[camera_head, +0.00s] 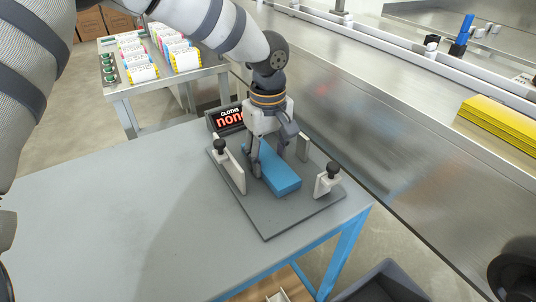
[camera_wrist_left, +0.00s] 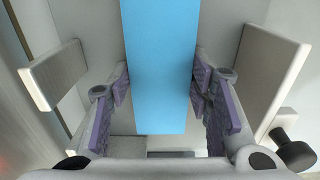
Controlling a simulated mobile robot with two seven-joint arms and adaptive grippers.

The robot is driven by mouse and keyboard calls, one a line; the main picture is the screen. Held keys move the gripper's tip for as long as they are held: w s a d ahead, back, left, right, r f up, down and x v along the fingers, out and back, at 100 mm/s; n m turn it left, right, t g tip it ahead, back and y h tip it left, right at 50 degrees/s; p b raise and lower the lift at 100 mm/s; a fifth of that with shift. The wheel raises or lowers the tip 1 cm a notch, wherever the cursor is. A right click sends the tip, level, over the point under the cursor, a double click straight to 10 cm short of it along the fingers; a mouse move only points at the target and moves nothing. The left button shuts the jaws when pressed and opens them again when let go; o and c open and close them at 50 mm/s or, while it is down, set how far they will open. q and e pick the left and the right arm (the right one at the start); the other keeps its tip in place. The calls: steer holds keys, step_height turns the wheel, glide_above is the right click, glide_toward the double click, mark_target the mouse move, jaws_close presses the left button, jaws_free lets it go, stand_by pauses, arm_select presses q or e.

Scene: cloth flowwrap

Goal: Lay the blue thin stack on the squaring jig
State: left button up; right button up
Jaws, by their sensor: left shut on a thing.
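The blue thin stack (camera_head: 283,180) is a flat blue block between the upright fences of the squaring jig (camera_head: 267,224), a grey plate on the table. My left gripper (camera_head: 269,163) reaches down from above and is shut on the stack, one finger on each long side. In the left wrist view the stack (camera_wrist_left: 160,60) runs lengthwise between the purple finger pads (camera_wrist_left: 158,88). I cannot tell whether its underside touches the plate. My right gripper is not in view.
White fences with black knobs (camera_head: 332,169) stand around the jig. A display (camera_head: 227,119) sits behind it. A steel conveyor (camera_head: 380,140) runs along the right, with a yellow stack (camera_head: 503,118) on it. The table's left side (camera_head: 100,220) is clear.

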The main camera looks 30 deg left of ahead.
mark_target(268, 159)
arm_select(q)
steer(key=o, duration=0.8)
steer(key=shift+f, duration=0.1)
steer(key=shift+o, duration=0.2)
step_height(268, 159, up, 12)
steer(key=shift+r+p, duration=0.2)
steer(key=shift+p, duration=0.2)
